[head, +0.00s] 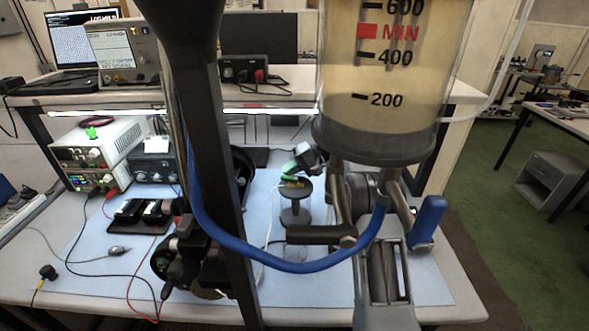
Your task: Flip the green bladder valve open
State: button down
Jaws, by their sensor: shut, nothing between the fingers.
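A small green part (289,167), which looks like the green valve's lever, shows left of the cylinder's base. It meets a tilted grey and black fitting (308,157). It is small, and I cannot tell which way the lever is set. The large clear cylinder (393,115) holds pale yellow liquid and has a black scale with a red MIN mark. Grey pipework (361,190) sits below its dark base. A blue handle (428,221) stands on the right side of the pipework. I cannot make out my gripper in this view.
A blue hose (290,266) loops below the pipework to a dark post (205,150) at left. A dark spool-like stand (296,205) stands on the blue mat (420,290). Instruments (103,150) and cables crowd the left side. Green floor lies open at right.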

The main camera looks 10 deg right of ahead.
jog(key=shift+s, duration=0.2)
jog(key=shift+s+d+b, duration=0.4)
jog(key=shift+s+b, duration=0.15)
jog(key=shift+b, duration=0.1)
jog(key=v, duration=1.3)
jog(key=shift+d+r, duration=0.2)
jog(key=shift+d, duration=0.15)
jog(key=shift+a, duration=0.1)
